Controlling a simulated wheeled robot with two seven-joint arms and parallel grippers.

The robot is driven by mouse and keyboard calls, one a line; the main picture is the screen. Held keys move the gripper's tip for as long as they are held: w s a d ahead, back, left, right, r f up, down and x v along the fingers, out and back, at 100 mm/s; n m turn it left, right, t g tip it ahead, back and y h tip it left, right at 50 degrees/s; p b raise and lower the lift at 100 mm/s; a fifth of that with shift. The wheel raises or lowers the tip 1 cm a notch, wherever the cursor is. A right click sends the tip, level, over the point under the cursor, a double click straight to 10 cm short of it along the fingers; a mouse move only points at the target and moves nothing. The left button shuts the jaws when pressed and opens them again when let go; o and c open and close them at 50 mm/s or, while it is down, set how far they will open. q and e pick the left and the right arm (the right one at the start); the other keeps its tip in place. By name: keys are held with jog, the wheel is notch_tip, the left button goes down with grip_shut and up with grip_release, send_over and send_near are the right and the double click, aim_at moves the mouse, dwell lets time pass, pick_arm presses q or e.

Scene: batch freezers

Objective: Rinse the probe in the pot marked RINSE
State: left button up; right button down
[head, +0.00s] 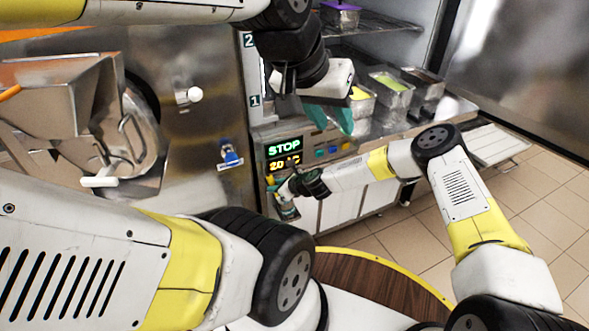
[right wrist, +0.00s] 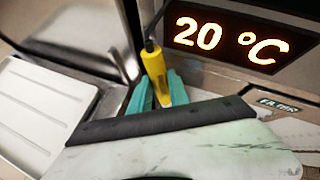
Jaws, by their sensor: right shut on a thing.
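The probe (right wrist: 154,66) has a yellow handle and a dark cable at its top; it shows in the right wrist view. My right gripper (right wrist: 163,98) is shut on it with its teal fingers on either side of the handle. The probe's lower end is hidden behind the gripper body. In the head view my right gripper (head: 285,206) is low in front of the machine, just under the lit display. My left gripper (head: 331,117) hangs at upper centre with its teal fingers apart and nothing seen between them. I cannot make out a pot marked RINSE in either view.
The display (head: 285,154) reads STOP and 20 °C. A steel chute (head: 60,95) and a blue-handled valve (head: 229,155) are on the left. Metal pans (head: 391,83) stand on the counter behind my left gripper. Open tiled floor (head: 540,190) lies at right.

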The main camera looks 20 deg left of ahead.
jog(key=shift+r, duration=4.5)
